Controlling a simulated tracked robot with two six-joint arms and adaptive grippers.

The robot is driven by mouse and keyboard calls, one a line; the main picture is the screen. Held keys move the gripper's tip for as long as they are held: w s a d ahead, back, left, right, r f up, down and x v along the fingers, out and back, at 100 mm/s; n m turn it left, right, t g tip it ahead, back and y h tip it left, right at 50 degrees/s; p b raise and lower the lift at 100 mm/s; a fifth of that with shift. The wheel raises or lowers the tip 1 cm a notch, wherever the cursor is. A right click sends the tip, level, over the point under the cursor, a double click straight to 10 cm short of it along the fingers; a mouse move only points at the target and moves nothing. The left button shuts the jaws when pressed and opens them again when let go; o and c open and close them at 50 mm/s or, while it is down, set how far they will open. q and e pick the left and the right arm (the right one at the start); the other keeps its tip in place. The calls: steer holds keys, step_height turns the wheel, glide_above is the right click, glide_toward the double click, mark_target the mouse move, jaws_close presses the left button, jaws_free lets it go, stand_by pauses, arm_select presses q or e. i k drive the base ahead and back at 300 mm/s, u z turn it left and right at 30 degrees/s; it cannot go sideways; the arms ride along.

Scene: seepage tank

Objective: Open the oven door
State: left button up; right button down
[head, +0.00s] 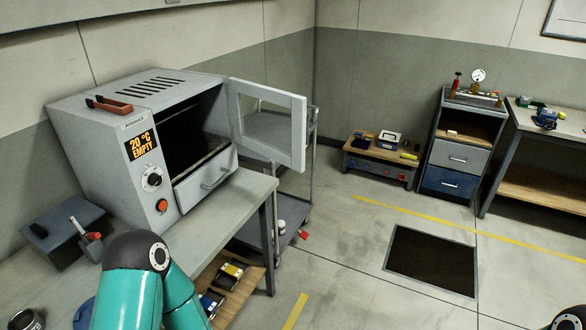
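The grey oven (110,150) stands on a workbench at the left of the head view. Its display reads "20 °C EMPTY". The windowed oven door (298,135) stands swung open to the right, and the dark chamber (190,135) shows behind the opening. A grey front panel with a bar handle (216,178) sits below the opening, tilted outward. My teal arm link with a black joint shows at the lower left, in front of the bench. Neither of my grippers is in view.
A red-handled tool (108,104) lies on the oven top. A dark box (62,228) stands on the bench left of the oven. A wheeled cart (300,205) stands behind the door. A dark floor panel (432,260) lies at the right; the floor between is mostly clear.

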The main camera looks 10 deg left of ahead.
mark_target(295, 160)
steer(key=u, duration=0.15)
steer(key=k, duration=0.3)
steer(key=u, duration=0.65)
steer(key=i, duration=0.65)
steer(key=u, duration=0.05)
